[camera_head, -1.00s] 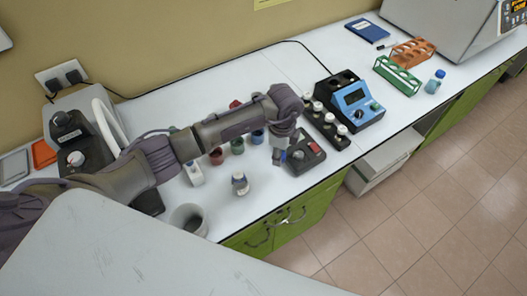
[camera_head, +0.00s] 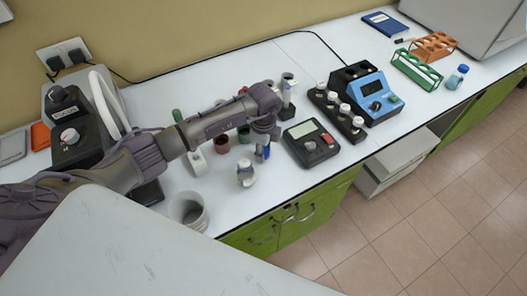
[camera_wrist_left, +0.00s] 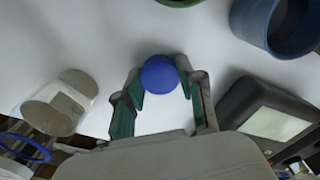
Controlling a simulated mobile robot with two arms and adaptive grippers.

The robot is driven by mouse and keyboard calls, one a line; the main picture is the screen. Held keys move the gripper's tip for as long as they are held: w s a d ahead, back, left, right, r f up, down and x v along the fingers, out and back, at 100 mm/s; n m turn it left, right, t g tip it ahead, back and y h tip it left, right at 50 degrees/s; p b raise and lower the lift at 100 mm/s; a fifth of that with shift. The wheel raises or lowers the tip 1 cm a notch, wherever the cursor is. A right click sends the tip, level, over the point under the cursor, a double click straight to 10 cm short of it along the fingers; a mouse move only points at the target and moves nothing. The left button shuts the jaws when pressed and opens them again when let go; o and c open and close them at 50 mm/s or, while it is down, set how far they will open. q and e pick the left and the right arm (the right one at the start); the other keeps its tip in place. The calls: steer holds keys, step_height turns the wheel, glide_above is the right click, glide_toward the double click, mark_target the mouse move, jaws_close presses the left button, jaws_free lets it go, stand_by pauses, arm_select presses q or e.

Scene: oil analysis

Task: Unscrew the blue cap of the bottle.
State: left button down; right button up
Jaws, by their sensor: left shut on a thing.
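My left gripper (camera_head: 263,150) points down over the bench, just left of a dark meter. In the left wrist view its two green-padded fingers (camera_wrist_left: 160,92) are closed on a round blue cap (camera_wrist_left: 159,74). A bit of blue also shows at the fingertips in the head view. The bottle below the cap is hidden, so I cannot tell whether cap and bottle are joined. Another small bottle with a blue cap (camera_head: 459,77) stands at the far right of the bench. My right gripper is not in view.
A white-capped bottle (camera_head: 245,174) stands close to the left of the gripper. The dark meter (camera_head: 311,144) is at its right. Small cups, including a red one (camera_head: 221,144), stand behind. A grey beaker (camera_head: 188,211) is near the front edge. A blue device (camera_head: 366,93) stands farther right.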

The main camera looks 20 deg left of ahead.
arm_select(q)
steer(key=shift+f, duration=0.1)
steer(key=c, duration=0.7)
jaws_free()
step_height(320, 180, up, 12)
steer(key=p, duration=0.9)
steer(key=shift+r+p, duration=0.2)
steer(key=shift+p, duration=0.1)
